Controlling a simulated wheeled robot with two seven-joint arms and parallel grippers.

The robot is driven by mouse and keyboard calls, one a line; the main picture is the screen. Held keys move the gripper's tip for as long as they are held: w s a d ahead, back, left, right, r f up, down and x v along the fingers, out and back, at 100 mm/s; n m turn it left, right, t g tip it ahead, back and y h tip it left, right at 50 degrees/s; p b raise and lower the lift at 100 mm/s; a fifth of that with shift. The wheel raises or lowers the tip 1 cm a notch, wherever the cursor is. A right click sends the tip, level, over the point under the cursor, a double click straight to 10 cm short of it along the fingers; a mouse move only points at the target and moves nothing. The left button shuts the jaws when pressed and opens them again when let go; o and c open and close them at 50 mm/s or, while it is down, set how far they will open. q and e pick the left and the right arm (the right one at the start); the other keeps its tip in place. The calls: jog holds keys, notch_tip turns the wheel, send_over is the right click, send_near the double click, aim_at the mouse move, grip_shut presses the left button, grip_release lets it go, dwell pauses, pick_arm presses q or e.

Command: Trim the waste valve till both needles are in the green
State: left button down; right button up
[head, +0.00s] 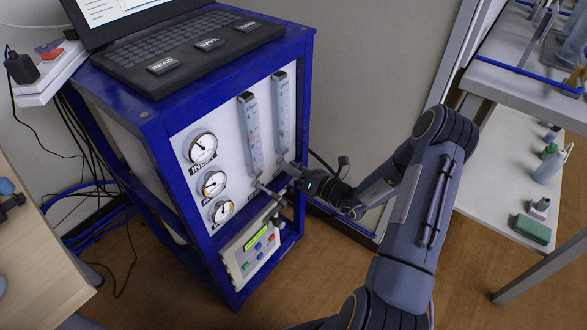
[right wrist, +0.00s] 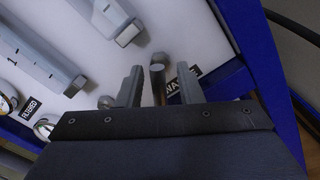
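The waste valve (right wrist: 158,78) is a grey cylindrical knob beside the WASTE label (right wrist: 185,79) in the right wrist view. My right gripper (right wrist: 160,88) is open, one finger on each side of the knob, with a narrow gap on both sides. In the head view my right gripper (head: 290,171) is at the panel's lower right and hides the valve. Three round dials, top (head: 203,148), middle (head: 214,183) and bottom (head: 222,210), are on the white panel's left. Their needles and any green zones are too small to read surely. My left gripper is out of view.
Two upright flow tubes (head: 250,135) (head: 282,110) stand on the panel above the gripper. A control box (head: 252,250) with a lit green display sits below. The blue frame (head: 302,110) edges the panel. A keyboard (head: 180,50) lies on top.

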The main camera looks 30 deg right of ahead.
grip_shut()
jog(key=shift+n+b, duration=0.55)
jog(key=shift+n, duration=2.25)
grip_release()
